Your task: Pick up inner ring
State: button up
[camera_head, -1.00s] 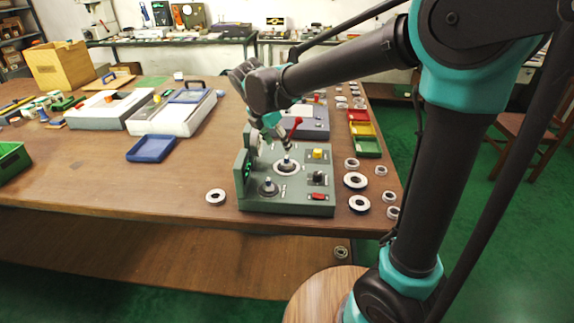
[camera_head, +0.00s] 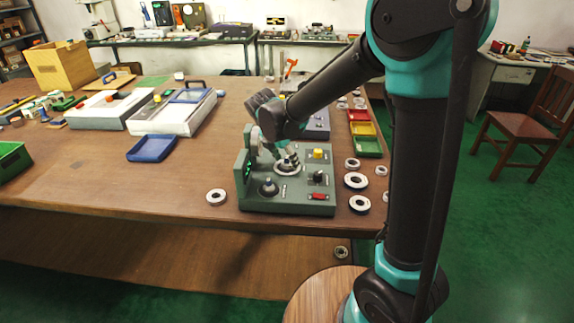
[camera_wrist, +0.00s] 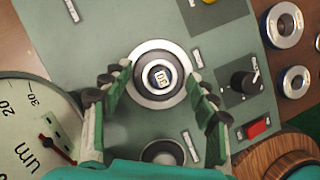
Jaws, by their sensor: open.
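The green gauge fixture (camera_head: 290,205) stands near the table's front edge, with a dial at its left side. I cannot tell for sure which band is the inner ring. My gripper (camera_wrist: 158,84) is open, its fingers either side of this post, apart from it. In the head view my gripper (camera_head: 286,162) points down over the seat and partly hides it.
A second, smaller post (camera_head: 269,187) stands at the fixture's front left. A black knob (camera_wrist: 243,82) and red switch (camera_wrist: 257,127) lie right of the seat. Loose rings (camera_head: 359,204) lie right of the fixture, one ring (camera_head: 216,196) left. Open table lies left.

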jog(key=shift+c, duration=0.3)
grip_shut()
jog(key=shift+r, duration=0.2)
